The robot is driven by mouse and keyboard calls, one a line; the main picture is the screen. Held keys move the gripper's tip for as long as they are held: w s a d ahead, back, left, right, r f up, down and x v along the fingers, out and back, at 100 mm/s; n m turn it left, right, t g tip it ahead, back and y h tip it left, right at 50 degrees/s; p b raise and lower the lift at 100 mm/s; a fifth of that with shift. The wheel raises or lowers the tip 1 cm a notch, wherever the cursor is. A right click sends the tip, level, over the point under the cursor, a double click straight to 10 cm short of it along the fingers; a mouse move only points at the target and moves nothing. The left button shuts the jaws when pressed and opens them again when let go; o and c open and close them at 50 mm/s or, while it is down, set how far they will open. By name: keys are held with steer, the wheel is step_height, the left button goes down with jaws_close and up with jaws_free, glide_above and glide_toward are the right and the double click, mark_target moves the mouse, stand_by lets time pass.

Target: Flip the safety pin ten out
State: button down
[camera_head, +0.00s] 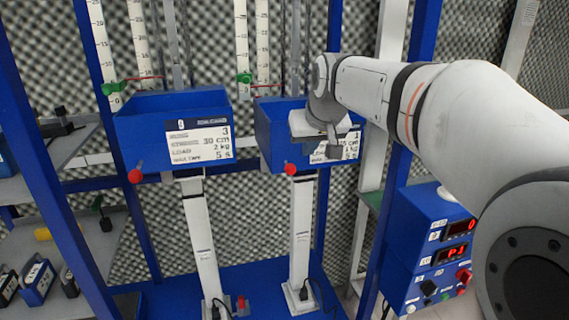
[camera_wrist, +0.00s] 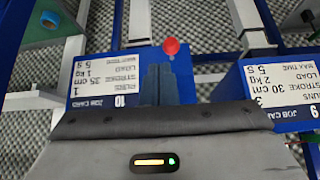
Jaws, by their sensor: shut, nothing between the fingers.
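The blue box with job card 10 (camera_wrist: 118,68) shows upside down in the wrist view. In the head view the same box (camera_head: 262,128) is on the right, its card partly hidden by my gripper. Its safety pin, a red ball knob (camera_wrist: 170,47), sits at the box's lower edge; it also shows in the head view (camera_head: 290,168). My gripper (camera_wrist: 158,68) is shut and empty in front of the box, its tips just short of the knob in the wrist picture. In the head view my gripper (camera_head: 335,150) is right of the knob. I cannot tell whether they touch.
A blue box with job card 9 (camera_head: 125,130) hangs to the left, with its own red knob (camera_head: 135,176). A blue control box (camera_head: 425,225) with red displays stands at lower right. Blue uprights (camera_head: 50,130) and shelves are at far left.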

mark_target(289, 155)
steer(key=w+a, duration=0.1)
steer(key=w+a+r, duration=0.1)
steer(key=w, duration=0.1)
steer(key=shift+w+a, duration=0.1)
steer(key=shift+a, duration=0.15)
steer(key=x, duration=1)
steer(key=shift+w+a+r+p, duration=0.1)
steer(key=shift+w+p, duration=0.1)
steer(key=shift+p, duration=0.1)
